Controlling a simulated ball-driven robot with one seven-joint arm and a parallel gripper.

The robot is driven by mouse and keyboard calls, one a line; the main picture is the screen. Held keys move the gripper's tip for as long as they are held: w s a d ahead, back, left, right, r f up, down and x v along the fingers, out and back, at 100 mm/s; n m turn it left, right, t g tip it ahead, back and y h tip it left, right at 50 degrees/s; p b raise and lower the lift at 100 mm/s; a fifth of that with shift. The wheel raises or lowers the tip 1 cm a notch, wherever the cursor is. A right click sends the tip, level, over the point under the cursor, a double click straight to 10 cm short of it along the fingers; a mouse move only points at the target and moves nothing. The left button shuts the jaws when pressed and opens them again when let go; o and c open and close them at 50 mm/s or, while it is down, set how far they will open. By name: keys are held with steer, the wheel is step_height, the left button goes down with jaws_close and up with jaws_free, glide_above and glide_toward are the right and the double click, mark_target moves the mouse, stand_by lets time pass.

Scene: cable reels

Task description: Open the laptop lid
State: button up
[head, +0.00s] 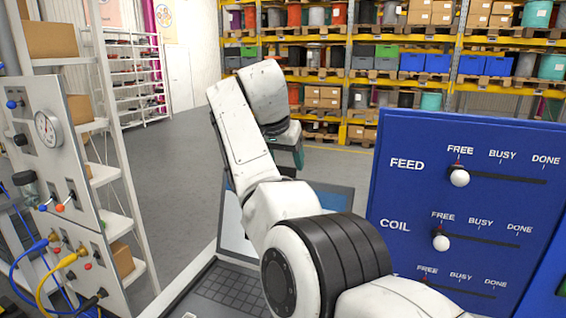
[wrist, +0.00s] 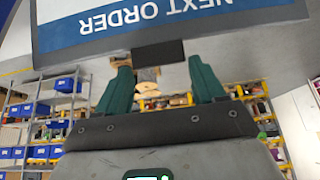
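The laptop stands at the bottom middle of the head view, its dark keyboard (head: 228,287) facing up. Its lid (head: 233,232) is raised from the base, with a lit screen, and my arm covers much of it. In the wrist view the screen (wrist: 170,12) shows upside-down "NEXT ORDER" text. A dark tab (wrist: 158,54) sits at the lid's edge, between and just beyond my fingertips. My gripper (wrist: 160,66) has two green fingers spread wide apart with nothing between them. In the head view my gripper is mostly hidden behind my arm.
A blue panel (head: 480,140) with FEED and COIL sliders stands close on the right. A grey panel (head: 58,165) with a gauge and cables stands on the left, by a white shelf rack (head: 118,200). Stocked shelves (head: 400,60) line the back, beyond open floor (head: 180,165).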

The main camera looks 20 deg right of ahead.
steer(key=o, duration=0.3)
steer(key=shift+f, duration=0.25)
steer(key=shift+o, duration=0.2)
steer(key=shift+s, duration=0.1)
steer(key=b+v, duration=0.3)
steer(key=v, duration=0.7)
steer(key=shift+r, duration=0.45)
steer(key=shift+s+a, duration=0.1)
